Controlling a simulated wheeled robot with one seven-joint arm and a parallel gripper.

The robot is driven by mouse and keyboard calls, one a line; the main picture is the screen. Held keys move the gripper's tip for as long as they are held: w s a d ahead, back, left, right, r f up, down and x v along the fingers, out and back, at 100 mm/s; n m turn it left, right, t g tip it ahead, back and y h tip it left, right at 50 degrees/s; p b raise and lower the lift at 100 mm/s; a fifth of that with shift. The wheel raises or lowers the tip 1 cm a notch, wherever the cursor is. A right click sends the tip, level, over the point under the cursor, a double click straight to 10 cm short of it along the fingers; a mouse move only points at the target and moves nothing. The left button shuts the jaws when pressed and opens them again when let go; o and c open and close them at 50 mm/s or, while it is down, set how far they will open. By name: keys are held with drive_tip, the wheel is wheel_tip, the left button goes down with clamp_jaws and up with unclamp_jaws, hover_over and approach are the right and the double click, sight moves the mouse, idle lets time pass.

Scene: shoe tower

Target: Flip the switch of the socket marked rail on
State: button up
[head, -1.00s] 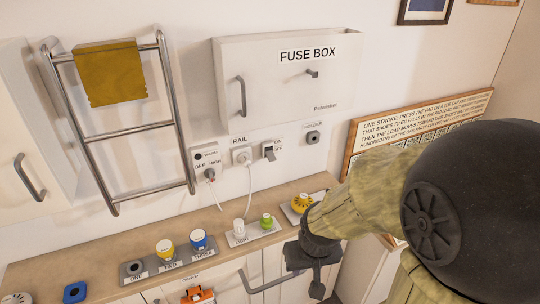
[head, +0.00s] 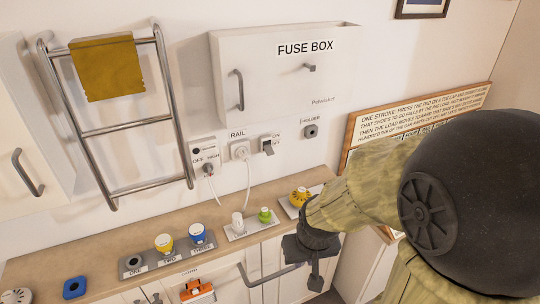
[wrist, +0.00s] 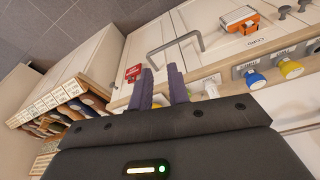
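The wall socket marked RAIL (head: 240,151) has a white plug in it, with a white cord hanging down. The rocker switch (head: 268,147) is on a plate just right of it, with small ON and OFF labels beside it. Its exact tilt is too small to tell. My gripper (head: 316,275) hangs low at the right, in front of the cabinet doors and below the worktop, well away from the switch. In the wrist view its two dark fingers (wrist: 160,72) stand apart with nothing between them.
A fuse box (head: 280,75) is above the sockets, and a towel rail (head: 120,130) stands left. Another socket unit (head: 206,160) and a holder (head: 310,131) flank the switch. A framed notice (head: 420,115) is right.

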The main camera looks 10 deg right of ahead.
drive_tip(key=shift+w+d+f, duration=0.1)
drive_tip(key=shift+w+f, duration=0.1)
drive_tip(key=shift+w, duration=0.1)
clamp_jaws()
drive_tip(key=w+d+f+n+t+b, duration=0.3)
drive_tip(key=w+n+t+b, duration=0.1)
drive_tip(key=w+n, duration=0.4)
drive_tip(key=w+d+f+n+t+h+b, duration=0.1)
drive_tip(key=w+d+f+n+t+b, duration=0.2)
drive_tip(key=w+n, duration=0.5)
drive_tip(key=w+d+f+n+t+h+b, duration=0.1)
drive_tip(key=w+d+f+n+t+b, duration=0.2)
drive_tip(key=w, duration=1.2)
drive_tip(key=shift+w+d+n+t+b, duration=0.1)
drive_tip(key=shift+n+t+b, duration=1.2)
drive_tip(key=shift+n, duration=1.5)
drive_tip(key=w+a+n+t+y+b, duration=0.3)
drive_tip(key=a+n+y, duration=0.4)
drive_tip(key=n, duration=0.7)
drive_tip(key=shift+w+a, duration=0.15)
drive_tip(key=shift+w, duration=0.15)
drive_tip(key=shift+w, duration=0.1)
